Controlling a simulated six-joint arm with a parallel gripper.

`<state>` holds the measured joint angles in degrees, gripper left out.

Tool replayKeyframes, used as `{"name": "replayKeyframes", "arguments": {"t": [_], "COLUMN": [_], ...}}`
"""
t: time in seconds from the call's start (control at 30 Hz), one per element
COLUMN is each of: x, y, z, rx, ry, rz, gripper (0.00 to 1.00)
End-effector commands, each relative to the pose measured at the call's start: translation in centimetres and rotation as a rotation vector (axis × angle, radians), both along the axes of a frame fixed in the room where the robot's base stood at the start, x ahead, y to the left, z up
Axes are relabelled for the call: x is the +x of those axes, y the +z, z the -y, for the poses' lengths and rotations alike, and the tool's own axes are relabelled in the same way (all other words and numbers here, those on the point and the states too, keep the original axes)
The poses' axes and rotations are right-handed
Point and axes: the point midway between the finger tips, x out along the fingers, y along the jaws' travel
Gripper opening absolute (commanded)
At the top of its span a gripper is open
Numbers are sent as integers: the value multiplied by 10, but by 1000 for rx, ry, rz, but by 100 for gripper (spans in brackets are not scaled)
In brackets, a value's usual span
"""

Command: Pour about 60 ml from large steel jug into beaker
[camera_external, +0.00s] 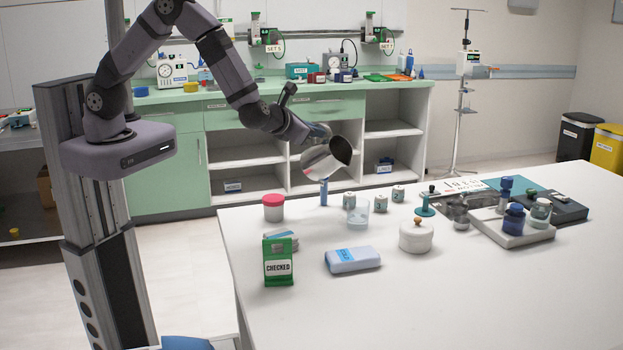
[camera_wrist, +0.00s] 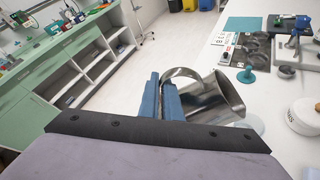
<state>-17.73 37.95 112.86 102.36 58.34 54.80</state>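The large steel jug (camera_external: 322,160) hangs in the air above the near-left part of the white table, tilted with its mouth toward the right. It also shows in the wrist view (camera_wrist: 216,98). My gripper (camera_wrist: 162,98) has its blue fingers closed on the jug's handle; it shows in the external view (camera_external: 318,131) too. The clear beaker (camera_external: 358,215) stands upright on the table, below and slightly right of the jug's mouth. In the wrist view the beaker (camera_wrist: 251,124) is partly hidden behind the jug. I see no stream of liquid, and the level inside the jug is hidden.
Several small labelled jars (camera_external: 381,202) stand close around the beaker. A red-lidded tub (camera_external: 273,207), a green CHECKED holder (camera_external: 279,262), a blue-white pack (camera_external: 352,259) and a white lidded pot (camera_external: 416,237) are nearby. A tray (camera_external: 509,236) with bottles lies right. The front table is clear.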

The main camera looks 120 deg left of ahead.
Motion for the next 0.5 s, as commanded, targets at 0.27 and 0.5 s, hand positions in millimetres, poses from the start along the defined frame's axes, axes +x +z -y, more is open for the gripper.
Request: {"name": "replayKeyframes", "arguments": {"t": [0.27,0.5], "x": [-3,-8], "y": [-12,-22], "z": [-2,-4], "rx": [-20,-50], "ry": [1,0], "rz": [69,155], "gripper": [0,0]}}
